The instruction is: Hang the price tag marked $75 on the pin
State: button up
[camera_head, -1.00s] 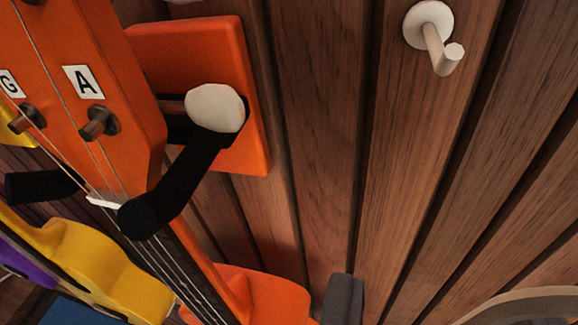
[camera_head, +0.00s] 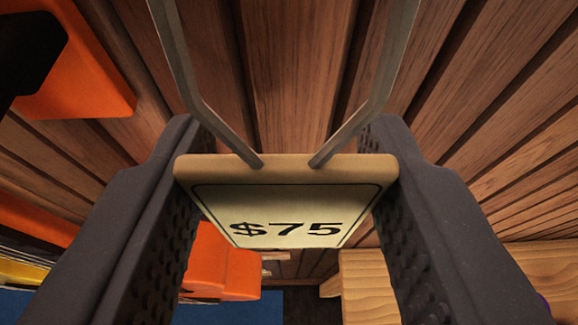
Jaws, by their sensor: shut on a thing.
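The price tag marked $75 (camera_head: 286,205) is a cream plate with a dark border line. My gripper (camera_head: 285,190) is shut on it, with one dark, textured finger at each side edge. The tag's grey wire hanger (camera_head: 185,75) rises from its top edge in two strands that run out of the top of the picture. The upper end of the hanger is out of view. The pin is not in view now, so I cannot tell where the hanger lies relative to it.
The wooden slat wall (camera_head: 285,70) fills the background. An orange holder plate (camera_head: 95,85) with a black arm is at the upper left. Orange instrument parts (camera_head: 225,265) show below left. A light wooden piece (camera_head: 400,285) stands at the lower right.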

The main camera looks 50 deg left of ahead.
jog(key=shift+w+a+f+p, duration=0.1)
jog(key=shift+w+a+p, duration=1.15)
jog(key=shift+a, duration=0.25)
jog(key=shift+w+a+f, duration=0.4)
jog(key=shift+a+f, duration=0.05)
jog(key=shift+f, duration=0.1)
jog(key=o, duration=1)
